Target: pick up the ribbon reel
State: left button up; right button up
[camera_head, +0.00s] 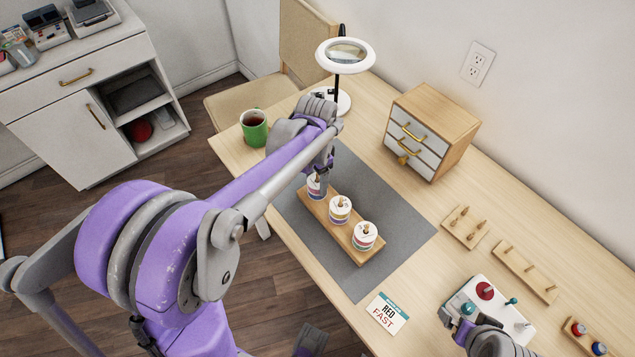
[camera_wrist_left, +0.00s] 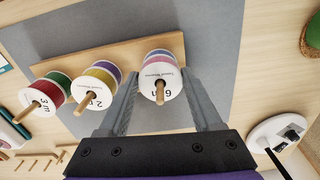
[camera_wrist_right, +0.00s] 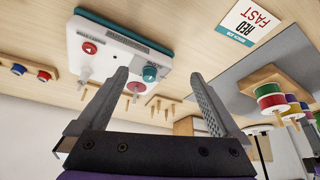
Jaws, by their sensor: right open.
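Three ribbon reels stand on pegs of a wooden rack (camera_head: 355,250). The reel marked 6 m (camera_wrist_left: 160,78), with pink and blue ribbon, is at the rack's end; in the head view it (camera_head: 315,187) is partly hidden by my left gripper (camera_head: 323,172). The left wrist view shows my left gripper (camera_wrist_left: 160,85) with a fingertip against each side of this reel. The reel is upright around its peg. The middle reel (camera_head: 340,208) and the front reel (camera_head: 365,235) are beside it. My right gripper (camera_wrist_right: 158,78) is open and empty near the white device (camera_wrist_right: 130,45).
The rack stands on a grey mat (camera_head: 375,200). A green mug (camera_head: 254,128) and magnifier lamp (camera_head: 345,55) are behind. A small drawer cabinet (camera_head: 430,130), peg boards (camera_head: 525,270) and a RED FAST card (camera_head: 387,314) are to the right.

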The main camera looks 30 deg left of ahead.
pick_arm(q)
jog(key=c, duration=0.7)
jog(key=shift+r, duration=0.1)
notch_tip(320, 180, up, 10)
jog(key=shift+f+p, duration=0.1)
jog(key=shift+p, duration=0.35)
